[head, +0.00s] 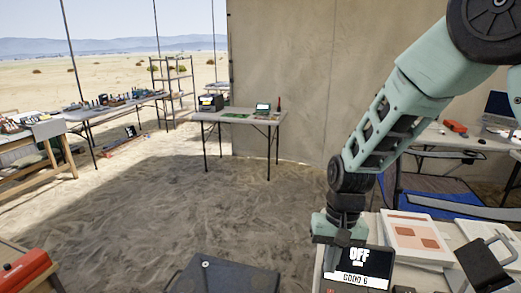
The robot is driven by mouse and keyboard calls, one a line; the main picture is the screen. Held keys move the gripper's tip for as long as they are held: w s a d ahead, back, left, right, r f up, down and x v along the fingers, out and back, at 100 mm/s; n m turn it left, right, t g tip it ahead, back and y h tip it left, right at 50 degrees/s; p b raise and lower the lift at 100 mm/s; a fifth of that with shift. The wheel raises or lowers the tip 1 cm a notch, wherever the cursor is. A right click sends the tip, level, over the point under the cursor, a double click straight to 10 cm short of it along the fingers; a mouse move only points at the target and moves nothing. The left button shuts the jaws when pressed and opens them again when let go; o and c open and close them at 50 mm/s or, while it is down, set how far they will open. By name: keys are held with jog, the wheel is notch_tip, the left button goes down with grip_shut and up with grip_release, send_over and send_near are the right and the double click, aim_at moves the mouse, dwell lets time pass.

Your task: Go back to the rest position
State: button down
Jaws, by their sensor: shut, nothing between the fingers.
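My gripper (334,238) is at the lower right of the head view, pointing down at the end of my teal arm. It is shut and empty. It is just above or behind a dark device with a display (358,268) reading "OFF" on the near table. The fingertips are partly hidden by this device, so I cannot tell whether they touch it.
The near table (408,273) also holds a white tray-like box with orange patches (415,238) and a dark handled object (482,262). A blue chair (435,200) stands behind it. A far table (240,117) bears several items. Sandy floor (190,190) is open between.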

jog(key=s+a+r+n, duration=0.1)
jog(key=s+r+n, duration=0.3)
jog(key=s, duration=0.7)
jog(key=s+a+r+n+t, duration=0.1)
jog(key=s+r+n, duration=0.4)
jog(key=s, duration=0.5)
jog(key=shift+s+a+r+t+h, duration=0.35)
jog(key=shift+a+r, duration=0.15)
jog(key=shift+r, duration=0.25)
